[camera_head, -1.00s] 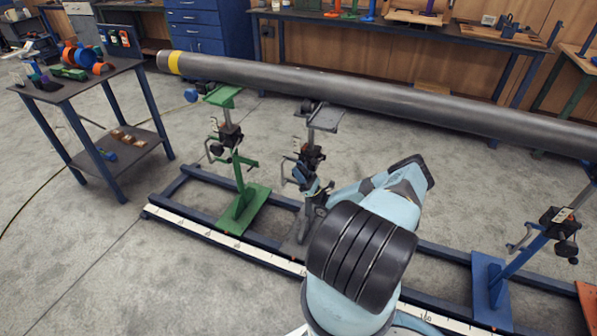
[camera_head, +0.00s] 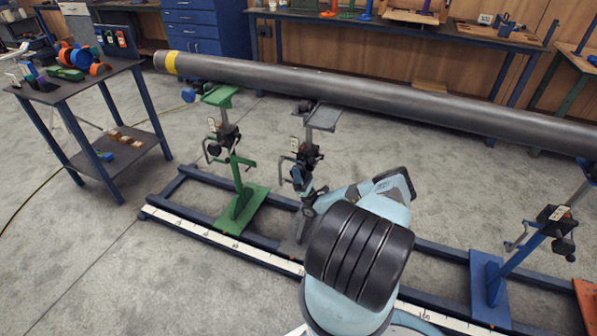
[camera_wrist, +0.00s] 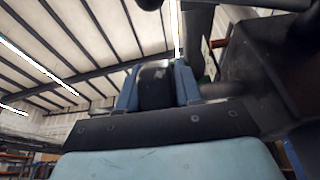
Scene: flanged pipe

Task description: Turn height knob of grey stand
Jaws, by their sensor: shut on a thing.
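The grey stand (camera_head: 322,117) is upright on the blue rail frame, with its grey top plate just below the long pipe (camera_head: 330,88). My gripper (camera_head: 302,184) is at the middle of its post, low on the clamp block, and my arm partly hides the stand's lower part. In the wrist view, the two blue fingers of my gripper (camera_wrist: 157,88) are on either side of a round black knob (camera_wrist: 155,86) and shut on it. The dark body of the stand (camera_wrist: 265,70) is at the right of that view. The knob's turn angle cannot be told.
A green stand (camera_head: 236,165) is close on the left, and a blue stand (camera_head: 500,265) is farther right. The rail frame (camera_head: 190,222) with a white scale runs below. A small table (camera_head: 75,85) with tools stands at left. Open floor lies between.

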